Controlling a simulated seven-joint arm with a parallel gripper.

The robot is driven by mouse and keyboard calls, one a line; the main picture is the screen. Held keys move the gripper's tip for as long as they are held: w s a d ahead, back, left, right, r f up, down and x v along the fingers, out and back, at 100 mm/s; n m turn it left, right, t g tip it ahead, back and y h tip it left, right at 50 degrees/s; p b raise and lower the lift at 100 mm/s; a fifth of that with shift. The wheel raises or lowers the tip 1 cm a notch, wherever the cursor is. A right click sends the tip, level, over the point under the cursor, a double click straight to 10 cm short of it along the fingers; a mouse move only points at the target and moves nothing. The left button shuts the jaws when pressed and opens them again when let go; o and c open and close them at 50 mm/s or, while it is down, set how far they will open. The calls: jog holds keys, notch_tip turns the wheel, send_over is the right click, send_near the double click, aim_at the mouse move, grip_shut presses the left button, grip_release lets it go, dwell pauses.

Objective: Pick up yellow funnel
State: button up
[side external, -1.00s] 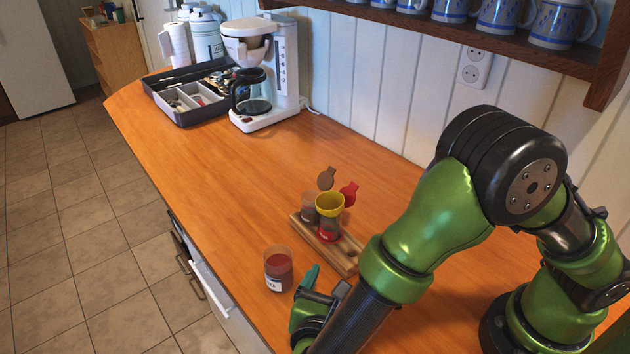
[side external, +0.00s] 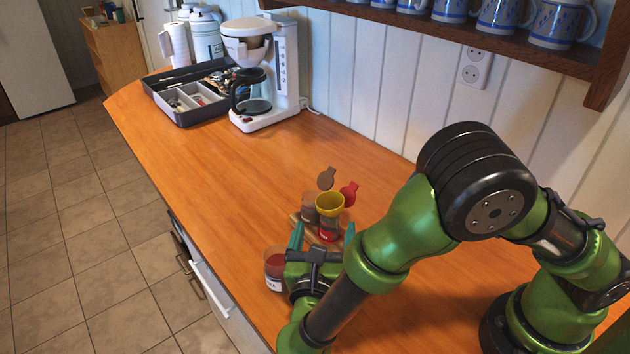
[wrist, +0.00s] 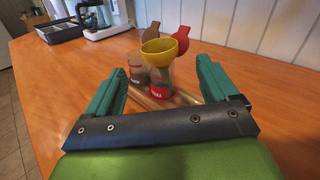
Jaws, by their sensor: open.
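The yellow funnel (side external: 330,202) sits in the mouth of a clear jar with a red base (side external: 328,233), which stands on a wooden rack. In the wrist view the funnel (wrist: 160,50) is ahead of my gripper and between the lines of its two fingers. My gripper (side external: 322,238) is open, with teal fingers spread wide, just in front of the jar and lower than the funnel. In the wrist view my gripper (wrist: 160,82) is empty. The funnel's spout shows only faintly through the jar.
A second jar with a brown lid (side external: 310,208) stands left of the funnel jar; a red lid (side external: 349,193) is open behind it. A labelled jar of red powder (side external: 275,268) is close at my gripper's left. A coffee maker (side external: 265,75) and grey utensil tray (side external: 190,115) stand far back.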

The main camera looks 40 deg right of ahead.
aim_at(329, 212)
jog(key=shift+x, duration=3.1)
jog(key=shift+a+f, duration=0.1)
jog(key=c, duration=1.2)
notch_tip(329, 212, up, 9)
jog(key=shift+m, duration=0.8)
jog(key=shift+f, duration=4)
